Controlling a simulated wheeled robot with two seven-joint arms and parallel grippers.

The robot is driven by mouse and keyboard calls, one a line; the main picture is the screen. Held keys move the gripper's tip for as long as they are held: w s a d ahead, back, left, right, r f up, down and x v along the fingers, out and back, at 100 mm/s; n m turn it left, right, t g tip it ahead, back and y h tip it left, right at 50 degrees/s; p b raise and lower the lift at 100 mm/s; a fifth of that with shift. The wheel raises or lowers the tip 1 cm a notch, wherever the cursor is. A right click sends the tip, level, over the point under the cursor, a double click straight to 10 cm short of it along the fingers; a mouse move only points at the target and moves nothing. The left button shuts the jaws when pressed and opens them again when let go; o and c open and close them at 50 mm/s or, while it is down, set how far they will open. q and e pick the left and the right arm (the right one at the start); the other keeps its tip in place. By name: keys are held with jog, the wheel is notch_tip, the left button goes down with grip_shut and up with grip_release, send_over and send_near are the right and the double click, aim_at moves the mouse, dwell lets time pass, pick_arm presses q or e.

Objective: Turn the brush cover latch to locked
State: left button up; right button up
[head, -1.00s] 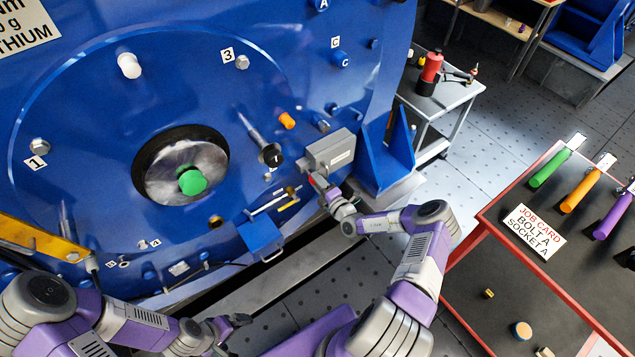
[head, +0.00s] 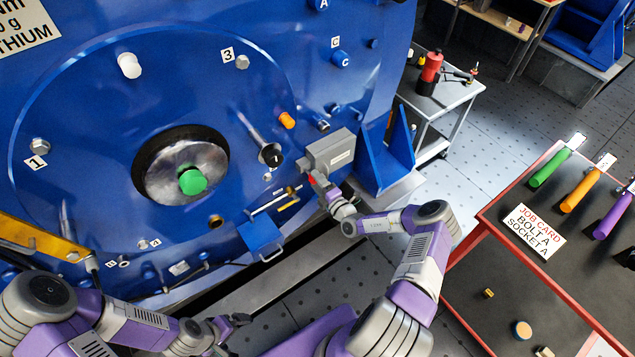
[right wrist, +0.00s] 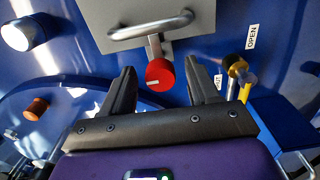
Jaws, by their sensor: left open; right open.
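A round red knob (right wrist: 159,75) with a white mark, which looks like the latch, sits at the edge of a grey cover (right wrist: 185,35) with a bar handle. In the right wrist view the knob lies between the two open black fingers of my right gripper (right wrist: 160,88), with gaps on both sides. In the head view, my right gripper (head: 318,190) is just below the grey cover box (head: 330,152) and partly hides the knob. My left gripper (head: 232,325) is open and empty, low in front of the blue housing.
A brass-tipped rod (right wrist: 235,66) and yellow rod stand right of the knob, near an OPEN label (right wrist: 252,37). A blue flap with a handle (head: 262,237) juts out lower left. A blue bracket (head: 385,155) stands right of the box.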

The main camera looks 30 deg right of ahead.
jog(key=s+p, duration=0.1)
jog(key=s, duration=0.6)
jog(key=shift+s+d+p, duration=0.25)
jog(key=shift+d+p, duration=0.05)
jog(key=shift+p, duration=0.1)
jog(key=s+a+n+g+y, duration=0.4)
jog(key=a+n+g+y, duration=0.15)
jog(key=a+n, duration=0.5)
jog(key=s+a+n+g+y, duration=0.3)
jog(key=a+n+g+y, duration=0.3)
jog(key=a, duration=0.7)
jog(key=s+a+n+g+h, duration=0.1)
jog(key=s+n, duration=0.4)
jog(key=n, duration=0.6)
jog(key=s+n+g+h, duration=0.3)
jog(key=s+n+h, duration=0.2)
jog(key=n, duration=0.6)
jog(key=s+a+f+n+g+h, duration=0.1)
jog(key=s+n, duration=0.4)
jog(key=n, duration=0.7)
jog(key=shift+a+g+h, duration=0.3)
jog(key=shift+g+h, duration=0.15)
jog(key=shift+h, duration=0.5)
